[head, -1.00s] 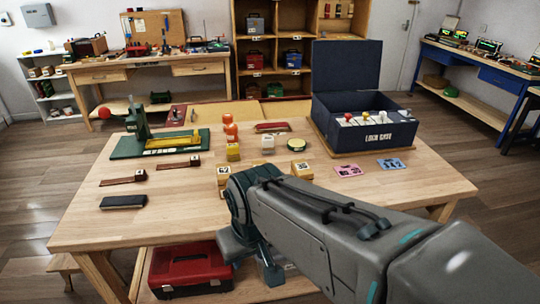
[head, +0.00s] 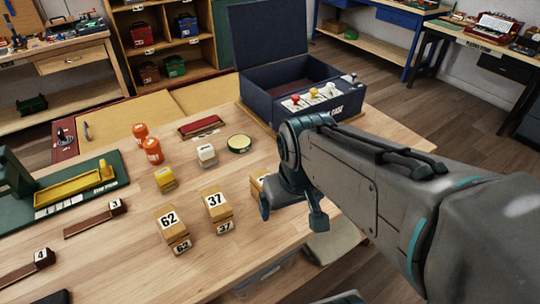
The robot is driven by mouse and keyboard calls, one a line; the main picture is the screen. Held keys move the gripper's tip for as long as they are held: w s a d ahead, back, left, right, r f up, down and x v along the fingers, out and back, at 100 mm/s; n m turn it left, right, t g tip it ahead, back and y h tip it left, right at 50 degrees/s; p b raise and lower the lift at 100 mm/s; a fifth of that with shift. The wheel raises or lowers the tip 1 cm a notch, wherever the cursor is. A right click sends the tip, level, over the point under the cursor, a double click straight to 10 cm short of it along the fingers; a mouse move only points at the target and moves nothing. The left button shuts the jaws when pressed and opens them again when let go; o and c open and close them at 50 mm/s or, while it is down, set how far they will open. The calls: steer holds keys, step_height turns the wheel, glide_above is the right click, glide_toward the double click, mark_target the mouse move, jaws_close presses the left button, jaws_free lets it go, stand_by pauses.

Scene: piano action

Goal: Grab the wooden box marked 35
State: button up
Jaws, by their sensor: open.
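A small wooden box (head: 258,184) stands on the table, mostly hidden behind my gripper (head: 292,212); its number cannot be read. To its left stand a wooden box marked 37 (head: 217,207) and a wooden box marked 62 (head: 172,228). No marking 35 is readable in the head view. My gripper is open, its two fingers pointing down, and it overlaps the right side of the partly hidden box in the picture. Whether it touches that box cannot be told. Nothing shows between the fingers.
A yellow block (head: 165,180), a white block (head: 206,155), orange bottles (head: 152,150) and a green round tin (head: 239,143) stand behind the boxes. An open dark blue case (head: 270,100) is at the back right. Dark wooden pieces (head: 95,219) lie at left.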

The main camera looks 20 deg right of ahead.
steer(key=shift+o, duration=0.2)
steer(key=w+f+n+g+h+p, duration=0.1)
steer(key=w+n+g+p, duration=0.1)
steer(key=w+n, duration=0.8)
steer(key=shift+w+d+n+p, duration=0.25)
steer(key=shift+d+n+p, duration=0.05)
steer(key=w+f+n, duration=0.1)
steer(key=w+n, duration=0.2)
steer(key=w+f+n+p, duration=0.1)
steer(key=w+n, duration=0.2)
steer(key=w+f+n+y+p, duration=0.1)
steer(key=w+f+n, duration=0.1)
steer(key=w+n, duration=0.1)
steer(key=shift+w+a+n+g, duration=0.2)
steer(key=shift+a+n+g, duration=0.15)
steer(key=shift+n, duration=0.25)
steer(key=shift+w+f+n, duration=0.15)
steer(key=shift+f+n, duration=0.05)
steer(key=shift+n, duration=0.1)
step_height(320, 180, down, 8)
steer(key=shift+d+f, duration=0.1)
steer(key=shift+f, duration=2.7)
steer(key=c, duration=0.8)
